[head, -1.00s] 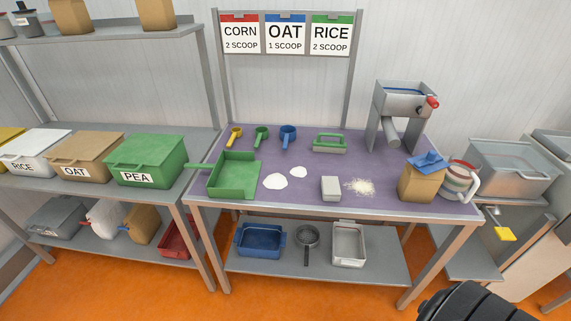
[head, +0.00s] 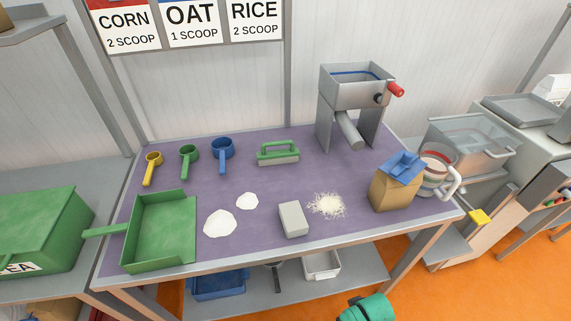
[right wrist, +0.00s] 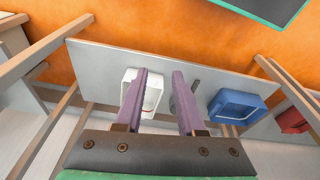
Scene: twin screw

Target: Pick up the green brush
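The green brush (head: 278,152) lies on the purple table top (head: 325,175), toward the back and left of the metal hopper. It has a green handle over a pale bristle block. Nothing touches it. My right gripper (right wrist: 164,74) shows in the right wrist view with two purple fingers apart and nothing between them. It faces the lower shelf and the orange floor, away from the brush. In the head view a green and black part of my arm shows at the bottom edge. My left gripper is not in view.
A green dustpan (head: 160,232), white powder piles (head: 220,223), a grey block (head: 293,219) and a grain pile (head: 326,205) lie in front of the brush. Yellow, green and blue scoops (head: 222,149) are left of it. A metal hopper (head: 352,90) and paper bag (head: 396,185) stand right.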

